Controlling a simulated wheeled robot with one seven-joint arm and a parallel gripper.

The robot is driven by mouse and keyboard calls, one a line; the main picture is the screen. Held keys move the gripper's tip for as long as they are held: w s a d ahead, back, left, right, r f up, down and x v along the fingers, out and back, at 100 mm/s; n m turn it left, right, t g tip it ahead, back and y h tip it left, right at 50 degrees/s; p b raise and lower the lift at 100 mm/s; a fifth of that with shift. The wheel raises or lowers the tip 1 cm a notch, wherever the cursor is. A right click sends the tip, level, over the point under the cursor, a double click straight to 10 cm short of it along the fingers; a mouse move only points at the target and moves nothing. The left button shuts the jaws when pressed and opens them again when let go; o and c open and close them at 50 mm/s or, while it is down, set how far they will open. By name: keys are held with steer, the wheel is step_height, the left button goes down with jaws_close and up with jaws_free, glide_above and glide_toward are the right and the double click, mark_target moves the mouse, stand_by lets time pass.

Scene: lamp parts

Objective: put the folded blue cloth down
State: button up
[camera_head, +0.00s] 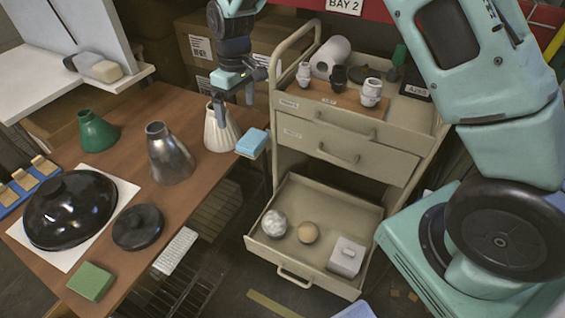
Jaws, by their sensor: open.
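The folded blue cloth (252,142) is a small light-blue block shape at the right edge of the wooden table (190,215), near the drawer cart. It appears to lie partly over the edge; its underside is hidden. My gripper (236,101) points down above and slightly left of the cloth, apart from it. Its fingers are spread with nothing seen between them. The left finger overlaps the ribbed white lampshade (222,130) in the picture; I cannot tell if they touch.
A metal shade (169,155), a green shade (97,132), a black dome (68,208) and a green block (91,281) stand on the table. The beige cart (345,150) is close on the right, its lower drawer (330,258) open. A narrow dark gap separates table and cart.

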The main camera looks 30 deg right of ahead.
steer(key=s+a+r, duration=0.3)
steer(key=s+r, duration=0.1)
steer(key=s, duration=0.4)
steer(key=s+a+r, duration=0.3)
steer(key=s+r, duration=0.1)
steer(key=s, duration=0.5)
steer(key=s+d+r, duration=0.1)
steer(key=s+d, duration=0.2)
steer(key=s, duration=1.4)
steer(key=shift+s+r+n, duration=0.3)
steer(key=shift+s+n, duration=0.1)
steer(key=shift+a, duration=0.1)
